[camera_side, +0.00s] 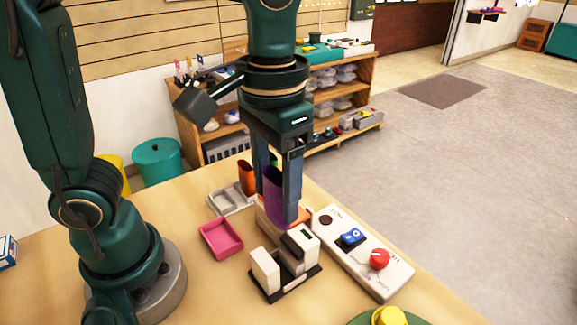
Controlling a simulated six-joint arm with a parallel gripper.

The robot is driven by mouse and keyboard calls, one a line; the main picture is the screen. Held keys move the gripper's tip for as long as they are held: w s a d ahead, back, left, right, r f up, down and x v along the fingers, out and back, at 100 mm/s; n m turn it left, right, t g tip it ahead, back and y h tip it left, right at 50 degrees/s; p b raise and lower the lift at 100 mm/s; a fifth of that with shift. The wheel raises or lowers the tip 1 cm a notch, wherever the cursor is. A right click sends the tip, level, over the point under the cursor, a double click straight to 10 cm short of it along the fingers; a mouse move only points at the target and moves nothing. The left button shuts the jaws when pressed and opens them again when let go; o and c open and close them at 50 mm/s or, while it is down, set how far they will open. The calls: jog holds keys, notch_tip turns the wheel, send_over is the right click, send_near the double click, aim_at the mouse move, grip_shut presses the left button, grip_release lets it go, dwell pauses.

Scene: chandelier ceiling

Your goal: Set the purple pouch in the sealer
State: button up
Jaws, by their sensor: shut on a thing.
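My gripper (279,190) points down over the table and is shut on the purple pouch (274,198). The pouch is upright between the two fingers, partly hidden by the near finger. The sealer (286,262), with white blocks on a dark base, stands on the table just below and in front of the pouch. A tan part behind the white blocks is partly hidden by the gripper and pouch. I cannot tell whether the pouch touches the sealer.
A pink tray (221,238) lies left of the sealer. A grey rack (232,199) with an orange pouch (246,178) is behind. A white control panel (362,253) with a red knob lies at right. A yellow knob (389,316) is at the front edge.

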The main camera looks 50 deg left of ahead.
aim_at(276, 216)
jog(key=shift+f, duration=5.2)
jog(key=shift+f, duration=1.05)
jog(key=o, duration=1.4)
jog(key=shift+o, duration=0.4)
jog(key=shift+r, duration=3.75)
